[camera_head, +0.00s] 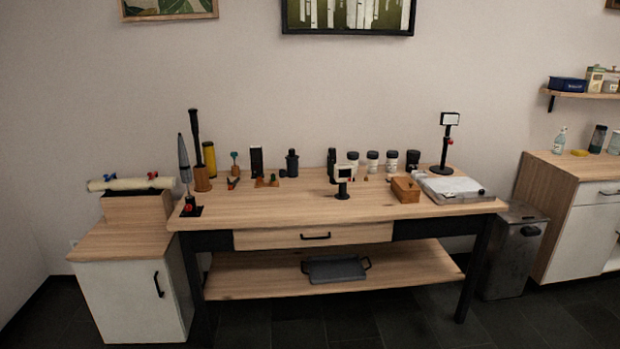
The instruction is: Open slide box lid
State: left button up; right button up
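A small brown wooden box (405,190) that looks like the slide box stands on the right half of the wooden table (270,210). Its top looks closed, with a small knob-like detail on it, too small to make out. It sits just left of a white and grey flat device (455,190). Neither of my grippers shows in the head view, and the table is some distance in front of me.
A small dark device with a screen (343,174) stands left of the box. Jars (372,161) line the back. A stand (446,140) rises behind the white device. A grey tray (335,269) lies on the lower shelf. Dark floor in front is clear.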

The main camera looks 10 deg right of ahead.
aim_at(404, 185)
jog(key=i+z, duration=0.1)
jog(key=i, duration=1.3)
jog(key=i+l+u, duration=0.15)
jog(key=i+l, duration=0.75)
jog(key=l, duration=0.15)
jog(key=i+l, duration=0.1)
jog(key=l, duration=0.5)
jog(key=i+l, duration=0.1)
jog(key=l, duration=1.1)
jog(key=i+z, duration=0.05)
